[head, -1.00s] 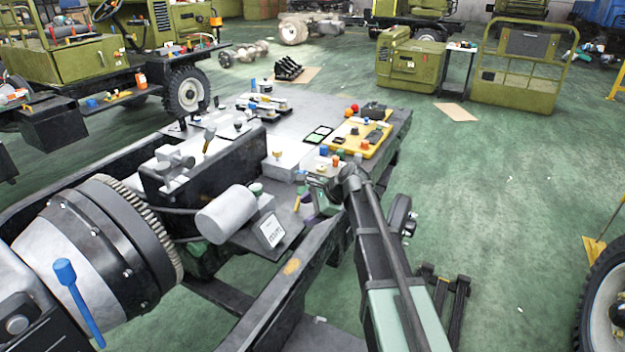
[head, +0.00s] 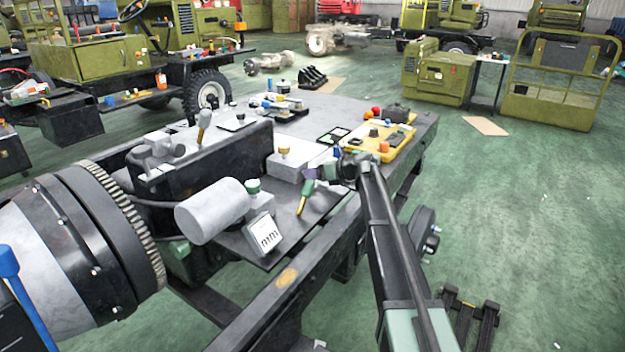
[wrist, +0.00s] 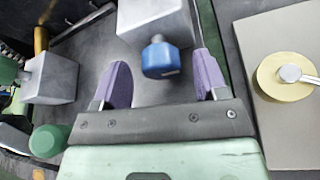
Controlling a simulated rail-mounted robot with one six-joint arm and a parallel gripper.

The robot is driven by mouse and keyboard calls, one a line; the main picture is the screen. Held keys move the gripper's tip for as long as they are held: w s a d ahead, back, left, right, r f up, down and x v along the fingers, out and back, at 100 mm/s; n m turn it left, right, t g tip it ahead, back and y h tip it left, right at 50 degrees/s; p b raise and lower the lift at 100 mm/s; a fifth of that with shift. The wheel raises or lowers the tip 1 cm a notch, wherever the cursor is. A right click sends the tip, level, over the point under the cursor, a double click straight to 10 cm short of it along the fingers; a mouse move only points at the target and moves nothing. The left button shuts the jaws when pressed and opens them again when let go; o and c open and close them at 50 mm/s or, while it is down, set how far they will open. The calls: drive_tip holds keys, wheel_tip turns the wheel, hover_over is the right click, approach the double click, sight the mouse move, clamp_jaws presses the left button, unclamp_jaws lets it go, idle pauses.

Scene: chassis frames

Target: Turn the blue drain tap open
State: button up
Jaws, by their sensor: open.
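In the wrist view, a blue knob (wrist: 160,58), which looks like the drain tap, is at the lower end of a pale grey block (wrist: 155,20). My gripper (wrist: 160,60) is open, with one purple finger on each side of the knob. Gaps show between the knob and both fingers. In the head view, my gripper (head: 318,178) is over the bench near its front edge, mostly behind my own arm. A small blue piece (head: 336,151) shows just beyond it; I cannot tell whether it is the same knob.
A blue lever (head: 10,270) sits at the left by the large drum (head: 70,265). A white cylinder (head: 212,210) and a display box (head: 262,235) stand left of my gripper. In the wrist view, a yellow round part (wrist: 285,78) lies right and a grey block (wrist: 50,78) left.

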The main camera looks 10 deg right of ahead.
drive_tip(key=shift+x, duration=0.8)
drive_tip(key=c, duration=0.9)
drive_tip(key=shift+c, duration=0.2)
drive_tip(key=n, duration=0.1)
drive_tip(key=n+t+h, duration=0.1)
drive_tip(key=shift+s+a+n+t, duration=0.1)
drive_tip(key=shift+s+n+t, duration=0.1)
drive_tip(key=shift+n+t, duration=0.15)
drive_tip(key=shift+s+n+t+h+b, duration=0.1)
drive_tip(key=shift+n+t+h+b, duration=0.1)
drive_tip(key=shift+n+t+h, duration=0.45)
drive_tip(key=shift+n+t+h+b, duration=0.1)
drive_tip(key=shift+n+h+b, duration=0.15)
drive_tip(key=shift+n, duration=0.65)
